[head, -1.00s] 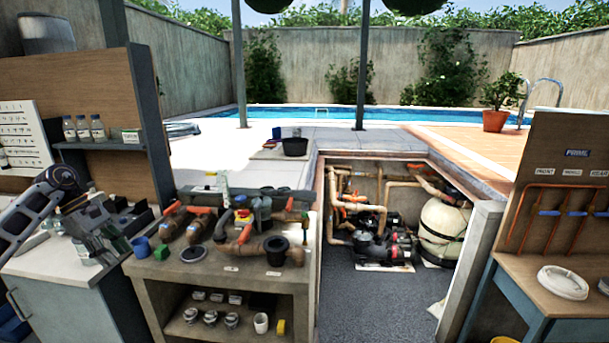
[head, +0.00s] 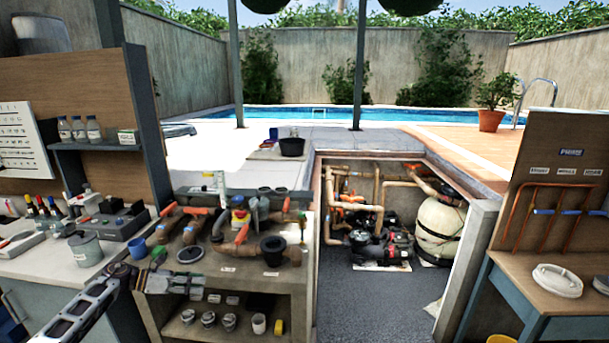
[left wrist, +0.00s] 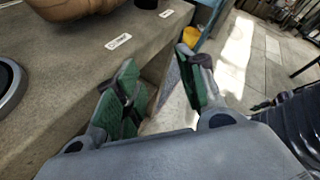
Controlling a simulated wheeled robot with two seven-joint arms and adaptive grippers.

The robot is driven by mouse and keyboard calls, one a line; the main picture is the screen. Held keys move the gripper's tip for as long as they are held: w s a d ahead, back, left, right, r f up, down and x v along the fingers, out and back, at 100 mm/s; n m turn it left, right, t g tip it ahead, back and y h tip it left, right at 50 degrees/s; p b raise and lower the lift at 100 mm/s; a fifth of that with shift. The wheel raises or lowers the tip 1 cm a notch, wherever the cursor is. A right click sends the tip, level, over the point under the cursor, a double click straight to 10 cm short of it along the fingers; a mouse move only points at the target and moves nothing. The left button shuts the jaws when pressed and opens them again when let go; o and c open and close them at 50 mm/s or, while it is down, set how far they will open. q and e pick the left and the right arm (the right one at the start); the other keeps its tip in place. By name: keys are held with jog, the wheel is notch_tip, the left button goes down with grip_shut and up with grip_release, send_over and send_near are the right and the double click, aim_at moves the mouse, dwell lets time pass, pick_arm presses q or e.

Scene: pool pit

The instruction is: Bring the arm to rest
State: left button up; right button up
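My left arm comes in at the lower left of the head view. My left gripper (head: 160,282) is in front of the middle workbench (head: 232,283), below its top edge. In the left wrist view the two green-padded fingers of the left gripper (left wrist: 160,88) stand apart with nothing between them. The bench's front edge and labels pass close beside the fingers there. My right gripper is not in view.
The middle bench holds pipe fittings and valves, with a lower shelf of small parts. A grey pot (head: 86,249) and a dark tray (head: 110,222) stand on the left counter. A blue cup (head: 138,247) sits at the bench's left corner. Open floor (head: 375,300) lies right of it.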

pick_arm(q)
jog(key=s+d+f+n+t+y, duration=0.1)
jog(key=s+f+n+t+y, duration=0.25)
jog(key=f+n, duration=0.9)
jog(key=s+d+f+n+t+y, duration=0.1)
jog(key=s+f+n+t+y, duration=0.2)
jog(key=f+n, duration=0.95)
jog(key=s+f+n+g+y, duration=0.1)
jog(key=s+f+n+y, duration=0.15)
jog(key=s+f, duration=0.75)
jog(key=s+f+n+g+y, duration=0.15)
jog(key=s+f+n, duration=0.25)
jog(key=s+f, duration=0.55)
jog(key=s+d+f+n+g, duration=0.2)
jog(key=s+f, duration=0.3)
jog(key=s, duration=0.7)
jog(key=s+d+f+n+g+y, duration=0.1)
jog(key=s+f+n, duration=0.4)
jog(key=s, duration=0.7)
jog(key=s+d+f+n+g+y, duration=0.1)
jog(key=s+d+f+n+g, duration=0.2)
jog(key=s, duration=0.9)
notch_tip(320, 180, down, 4)
jog(key=shift+r+g, duration=0.15)
jog(key=shift+g, duration=0.85)
jog(key=shift+w, duration=0.2)
